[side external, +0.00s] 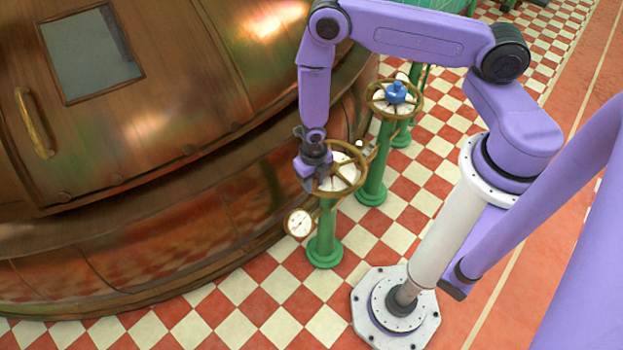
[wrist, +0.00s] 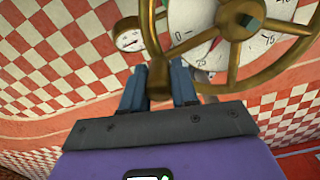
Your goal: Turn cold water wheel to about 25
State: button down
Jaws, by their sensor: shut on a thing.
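The nearer brass wheel (side external: 352,184) sits on a green pedestal (side external: 325,243) beside the copper kettle. My gripper (side external: 314,170) is at its left rim. A white dial under the spokes shows 0, 25 and 75; the 25 is near the gripped part of the rim. The wheel's hub (wrist: 242,17) has a small green patch. A second brass wheel with a blue hub (side external: 396,91) stands behind. No label tells which one is cold water.
The large copper kettle (side external: 150,190) fills the left side, close to my gripper. A round gauge (side external: 299,223) juts out beside the near pedestal and shows in the wrist view (wrist: 130,38). The checkered floor (side external: 260,315) is clear in front.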

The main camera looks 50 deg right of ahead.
dwell(0.3)
jog(key=c, duration=0.9)
grip_release()
jog(key=shift+o, duration=0.2)
notch_tip(320, 180, up, 12)
